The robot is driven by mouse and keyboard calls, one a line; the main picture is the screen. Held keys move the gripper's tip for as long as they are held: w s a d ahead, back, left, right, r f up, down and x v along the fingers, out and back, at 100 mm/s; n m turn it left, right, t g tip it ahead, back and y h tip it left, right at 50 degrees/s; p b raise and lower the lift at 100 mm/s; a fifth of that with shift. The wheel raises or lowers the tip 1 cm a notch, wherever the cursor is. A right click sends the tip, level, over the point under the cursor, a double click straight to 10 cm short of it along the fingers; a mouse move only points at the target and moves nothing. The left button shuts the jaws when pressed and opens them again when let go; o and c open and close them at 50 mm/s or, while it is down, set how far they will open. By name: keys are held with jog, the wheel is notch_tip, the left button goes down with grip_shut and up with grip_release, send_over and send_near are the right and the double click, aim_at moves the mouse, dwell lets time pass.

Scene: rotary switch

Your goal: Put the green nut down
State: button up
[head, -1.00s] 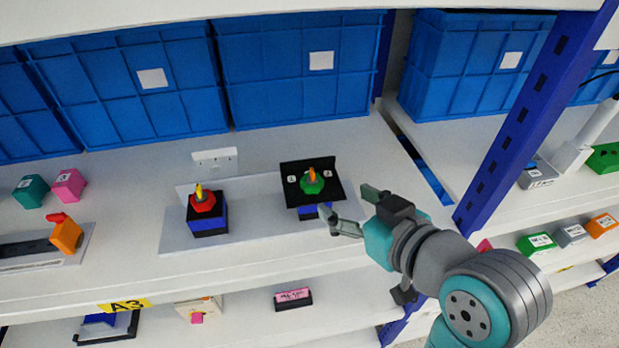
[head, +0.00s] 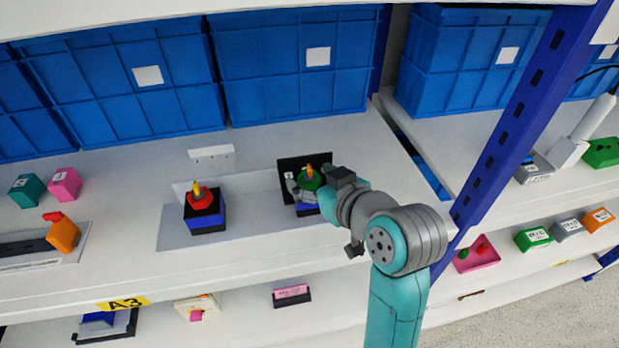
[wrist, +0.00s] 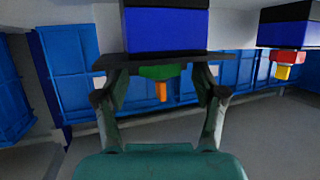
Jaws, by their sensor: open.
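The green nut (head: 308,177) sits on the switch with a black plate (head: 293,163) and a blue base (head: 305,209), an orange pointer (head: 310,169) standing up from it. In the wrist view, which looks upside down, the green nut (wrist: 160,72) and orange pointer (wrist: 161,92) lie between the two fingers. My gripper (head: 307,184) is open, with its fingers on either side of the nut. In the wrist view, gaps show between the nut and the fingers of my gripper (wrist: 161,88). My wrist hides part of the base in the head view.
A red-topped switch (head: 203,208) with a yellow pointer stands to the left on the same grey plate (head: 259,222). Blue crates (head: 292,90) line the back. A blue post (head: 520,125) rises to the right. A pink tray (head: 488,262) with small red and green pieces stands lower right.

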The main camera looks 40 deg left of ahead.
jog(key=c, duration=0.9)
jog(key=shift+c, duration=0.2)
